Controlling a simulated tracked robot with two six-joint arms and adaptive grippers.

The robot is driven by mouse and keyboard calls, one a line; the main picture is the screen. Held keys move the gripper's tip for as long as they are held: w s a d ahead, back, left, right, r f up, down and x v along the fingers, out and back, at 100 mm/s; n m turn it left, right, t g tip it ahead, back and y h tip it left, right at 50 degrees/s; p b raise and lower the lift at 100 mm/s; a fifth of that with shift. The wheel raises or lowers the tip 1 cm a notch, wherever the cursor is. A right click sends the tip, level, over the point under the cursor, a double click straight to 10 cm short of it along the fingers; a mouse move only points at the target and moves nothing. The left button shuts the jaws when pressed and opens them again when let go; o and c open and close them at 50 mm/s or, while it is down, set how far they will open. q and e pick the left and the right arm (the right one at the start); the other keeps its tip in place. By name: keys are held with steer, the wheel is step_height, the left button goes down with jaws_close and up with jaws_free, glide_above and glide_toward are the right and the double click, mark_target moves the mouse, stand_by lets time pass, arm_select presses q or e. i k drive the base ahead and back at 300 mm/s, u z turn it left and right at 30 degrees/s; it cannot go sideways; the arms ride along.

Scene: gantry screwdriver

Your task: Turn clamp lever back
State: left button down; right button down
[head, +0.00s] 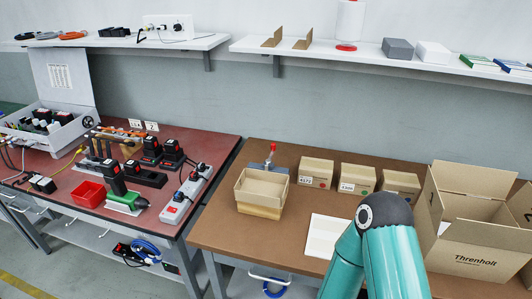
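A small upright lever with a red tip (273,148) stands at the back of the brown table. It looks like the clamp lever. Its blue-grey base (268,169) shows just behind an open cardboard box (262,190), which hides the lower part. The lever is too small to tell its exact angle. A teal arm of mine with a dark joint rises at the lower right, apart from the lever. Neither of my grippers shows in this view.
Several small closed cartons (317,172) stand right of the lever. A white sheet (325,236) lies in front of them. A large open carton (478,232) fills the table's right end. The red-topped bench (135,216) at left holds tools, chargers and a red bin (88,194).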

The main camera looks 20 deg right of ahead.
mark_target(274, 146)
steer(key=z, duration=1.65)
steer(key=i, duration=0.1)
steer(key=u, duration=2.8)
steer(key=k, duration=1.45)
steer(key=z, duration=0.7)
steer(key=i, duration=0.95)
steer(key=u, duration=0.05)
